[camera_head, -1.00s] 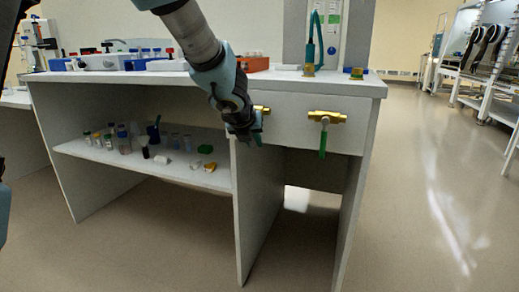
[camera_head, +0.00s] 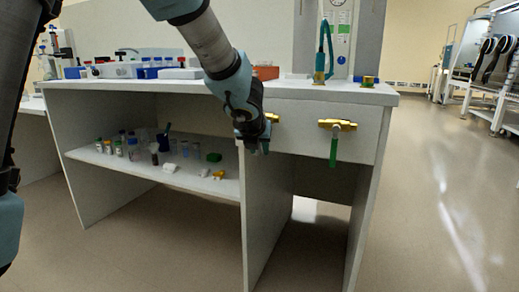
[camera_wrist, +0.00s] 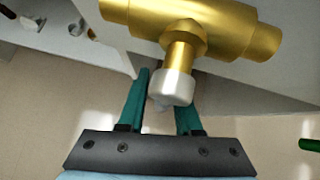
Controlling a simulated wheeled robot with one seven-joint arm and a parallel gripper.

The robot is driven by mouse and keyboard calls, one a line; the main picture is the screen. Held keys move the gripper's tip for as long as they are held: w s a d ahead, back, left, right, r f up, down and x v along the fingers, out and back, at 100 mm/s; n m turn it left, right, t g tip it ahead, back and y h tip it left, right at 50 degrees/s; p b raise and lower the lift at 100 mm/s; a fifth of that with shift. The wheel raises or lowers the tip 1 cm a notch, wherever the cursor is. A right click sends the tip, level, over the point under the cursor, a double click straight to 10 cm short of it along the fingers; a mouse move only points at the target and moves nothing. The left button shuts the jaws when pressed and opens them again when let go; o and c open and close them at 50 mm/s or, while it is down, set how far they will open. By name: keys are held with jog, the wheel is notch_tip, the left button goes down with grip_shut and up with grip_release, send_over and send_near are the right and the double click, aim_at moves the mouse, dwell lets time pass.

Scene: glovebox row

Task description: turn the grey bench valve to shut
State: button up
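The grey bench valve shows in the wrist view as a brass body (camera_wrist: 205,22) with a pale grey cap (camera_wrist: 172,88) on its stem. Its lever is mostly hidden behind the cap, and I cannot make out its full shape. My gripper (camera_wrist: 162,95) has its two teal fingers apart, one to each side below the cap, with a visible gap between them. In the head view my gripper (camera_head: 256,147) is at the bench front and covers most of this valve. Only a brass end (camera_head: 272,117) shows beside it.
A second brass valve (camera_head: 338,125) with a green lever (camera_head: 333,152) hanging down is to the right on the same panel. Shelf bottles (camera_head: 133,148) stand at the left under the benchtop (camera_head: 200,86). The floor (camera_head: 430,210) at the right is clear.

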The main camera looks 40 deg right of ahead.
jog(key=shift+o, duration=0.9)
jog(key=p+v, duration=0.4)
jog(key=v, duration=0.6)
jog(key=shift+s+a+r+p, duration=0.2)
jog(key=shift+s+r+p, duration=0.05)
jog(key=shift+r+p, duration=0.05)
